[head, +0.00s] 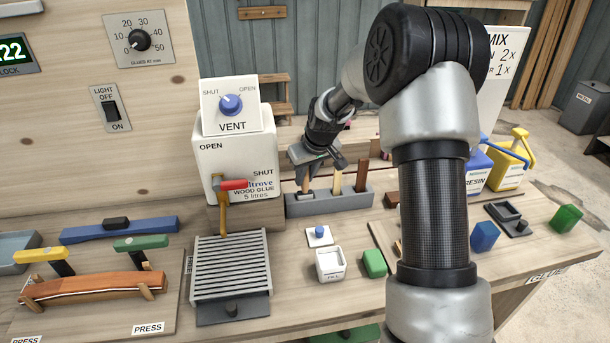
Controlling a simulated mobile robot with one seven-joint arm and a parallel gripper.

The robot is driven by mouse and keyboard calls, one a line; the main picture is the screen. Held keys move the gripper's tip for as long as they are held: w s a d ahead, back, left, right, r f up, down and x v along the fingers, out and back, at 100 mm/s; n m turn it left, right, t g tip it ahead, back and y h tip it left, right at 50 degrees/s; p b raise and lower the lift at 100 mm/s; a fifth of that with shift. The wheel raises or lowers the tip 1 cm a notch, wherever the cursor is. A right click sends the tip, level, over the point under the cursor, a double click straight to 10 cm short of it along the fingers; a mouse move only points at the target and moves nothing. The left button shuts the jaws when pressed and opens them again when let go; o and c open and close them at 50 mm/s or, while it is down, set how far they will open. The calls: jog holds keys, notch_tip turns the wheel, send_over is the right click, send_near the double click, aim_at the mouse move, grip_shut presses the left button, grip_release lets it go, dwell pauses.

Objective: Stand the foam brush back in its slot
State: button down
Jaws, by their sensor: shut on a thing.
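My gripper (312,166) is above the left end of a grey slotted rack (330,203), pointing down. It is shut on a thin, brownish piece (306,185), which looks like the foam brush's handle. The piece stands roughly upright between my fingers and the rack. Its lower end meets the rack's top in the picture, but I cannot tell whether it sits in a slot. A pale stick (337,183) and a red-brown stick (362,175) stand upright in the rack to the right. The foam end is not clearly visible.
A white glue container (236,160) with a red-handled tap (233,185) stands left of the rack. A slatted grille (230,268), a white cup (330,264) and a green block (374,263) are in front.

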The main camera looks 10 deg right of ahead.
aim_at(305, 191)
jog(key=shift+f+b, duration=1.2)
jog(key=shift+f, duration=0.4)
dwell(0.3)
jog(key=c, duration=1)
grip_release()
jog(key=shift+r, duration=0.15)
jog(key=shift+r+p, duration=2.5)
jog(key=shift+r, duration=1.9)
